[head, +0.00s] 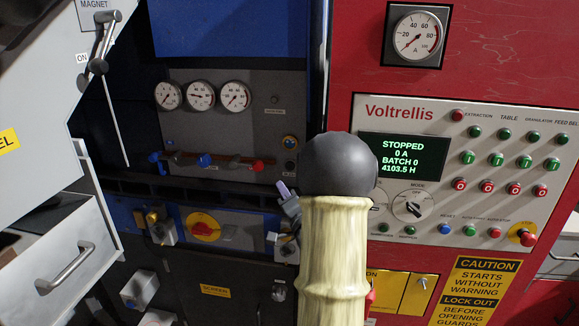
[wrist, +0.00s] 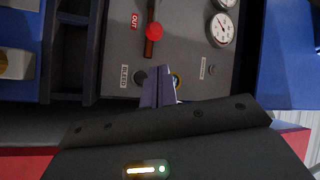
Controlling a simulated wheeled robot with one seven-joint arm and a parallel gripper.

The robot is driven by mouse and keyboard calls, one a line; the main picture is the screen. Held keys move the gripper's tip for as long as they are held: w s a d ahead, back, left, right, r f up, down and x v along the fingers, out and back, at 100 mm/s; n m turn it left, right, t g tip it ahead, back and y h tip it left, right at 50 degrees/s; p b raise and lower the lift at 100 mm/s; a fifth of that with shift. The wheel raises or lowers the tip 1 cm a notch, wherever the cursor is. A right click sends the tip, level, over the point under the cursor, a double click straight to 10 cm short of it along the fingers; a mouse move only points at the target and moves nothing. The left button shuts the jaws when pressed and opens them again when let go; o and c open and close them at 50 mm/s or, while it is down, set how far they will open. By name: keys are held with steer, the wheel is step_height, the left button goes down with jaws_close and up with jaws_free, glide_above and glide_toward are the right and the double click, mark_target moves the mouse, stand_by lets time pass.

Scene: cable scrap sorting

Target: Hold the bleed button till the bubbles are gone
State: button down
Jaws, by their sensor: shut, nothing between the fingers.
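The bleed button is a dark round button (wrist: 140,77) next to the BLEED label in the wrist view. In the head view the same dark button (head: 290,168) is small, low on the right of the grey gauge panel. Bubbles cannot be made out. My gripper (head: 283,188) is shut and empty, its fingertips (wrist: 157,70) in front of the panel between button and glass. Contact with the button cannot be told.
Three gauges (head: 200,95) and valves with red and blue handles (head: 205,160) are on the same panel. A red machine with a display reading STOPPED (head: 404,155) stands to the right. My own arm blocks the middle of the head view.

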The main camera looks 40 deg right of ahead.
mark_target(286, 165)
steer(key=shift+d, duration=0.1)
steer(key=shift+w+d+p, duration=0.55)
steer(key=shift+w+d, duration=0.9)
steer(key=shift+d, duration=0.2)
steer(key=shift+w+d+p, duration=0.55)
steer(key=shift+w+d, duration=0.9)
steer(key=shift+d, duration=0.15)
steer(key=shift+w+d, duration=0.25)
steer(key=shift+d, duration=0.1)
steer(key=shift+w+d, duration=0.3)
steer(key=shift+d, duration=0.05)
stand_by(0.6)
stand_by(1.5)
steer(key=shift+s+a+b, duration=0.6)
steer(key=shift+a+b, duration=0.05)
steer(key=shift+a, duration=0.05)
